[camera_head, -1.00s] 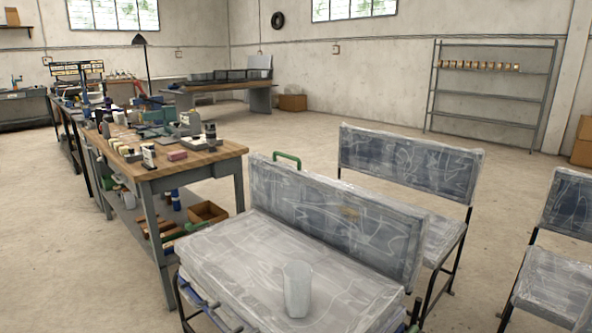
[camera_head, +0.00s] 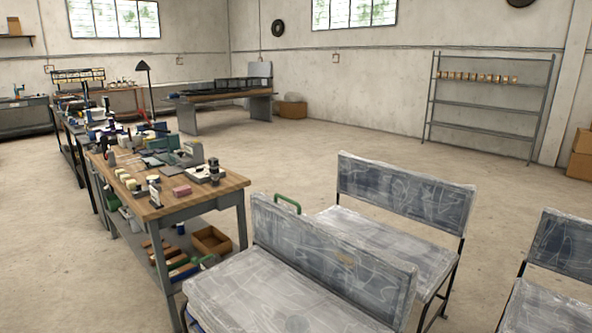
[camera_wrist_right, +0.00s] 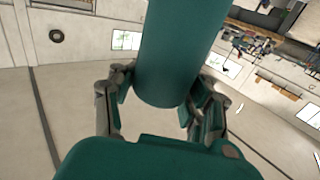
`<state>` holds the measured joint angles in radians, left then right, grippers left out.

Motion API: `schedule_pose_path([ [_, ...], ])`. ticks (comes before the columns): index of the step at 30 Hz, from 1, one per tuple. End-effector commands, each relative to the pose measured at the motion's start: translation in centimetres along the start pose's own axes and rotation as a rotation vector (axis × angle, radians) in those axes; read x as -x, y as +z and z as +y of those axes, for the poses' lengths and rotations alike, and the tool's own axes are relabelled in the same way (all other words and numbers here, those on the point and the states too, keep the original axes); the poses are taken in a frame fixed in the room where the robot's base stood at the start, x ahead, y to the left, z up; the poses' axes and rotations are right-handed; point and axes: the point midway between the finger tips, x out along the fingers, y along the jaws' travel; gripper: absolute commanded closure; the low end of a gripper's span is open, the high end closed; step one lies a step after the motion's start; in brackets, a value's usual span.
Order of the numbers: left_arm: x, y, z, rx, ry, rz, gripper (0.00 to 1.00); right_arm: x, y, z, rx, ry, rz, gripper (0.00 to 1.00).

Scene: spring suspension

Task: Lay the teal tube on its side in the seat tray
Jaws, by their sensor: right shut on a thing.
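The teal tube (camera_wrist_right: 183,50) fills the top middle of the right wrist view, with its rounded lower end near the palm. My right gripper (camera_wrist_right: 160,104) is shut on it, with the dark fingers on either side. Neither the tube nor either gripper shows in the head view. No thing there is clearly the seat tray; the nearest seat is a plastic-wrapped grey bench (camera_head: 235,300) at the bottom middle, cut off by the lower edge.
A wooden-topped workbench (camera_head: 222,188) with several small parts stands to the left. A second wrapped seat (camera_head: 400,190) stands behind the near bench, and another (camera_head: 565,245) at the right edge. A metal shelf (camera_head: 490,105) is at the back wall. The middle floor is clear.

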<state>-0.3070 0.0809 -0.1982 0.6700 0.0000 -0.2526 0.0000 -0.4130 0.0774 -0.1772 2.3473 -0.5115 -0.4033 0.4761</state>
Motion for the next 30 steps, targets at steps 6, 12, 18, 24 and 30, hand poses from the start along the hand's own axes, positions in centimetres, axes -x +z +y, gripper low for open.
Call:
schedule_pose_path([
  [6,0.3,1.2,0.0,-0.002,0.0,-0.009,0.11,1.6,0.4,0.0,-0.006,0.001,-0.006,1.0],
  [12,0.3,1.2,0.0,-0.002,0.0,-0.01,0.11,5.7,2.0,0.0,-0.008,0.003,-0.006,1.0],
  [18,0.3,1.2,0.0,-0.002,0.0,-0.01,0.11,7.9,2.4,0.0,0.0,0.001,-0.001,1.0],
  [24,0.3,1.2,0.0,-0.002,0.0,-0.01,0.11,8.0,2.4,0.0,0.001,0.0,0.002,1.0],
  [30,0.3,1.2,0.0,-0.002,0.0,-0.01,0.11,8.0,2.4,0.0,0.002,-0.001,0.002,1.0],
])
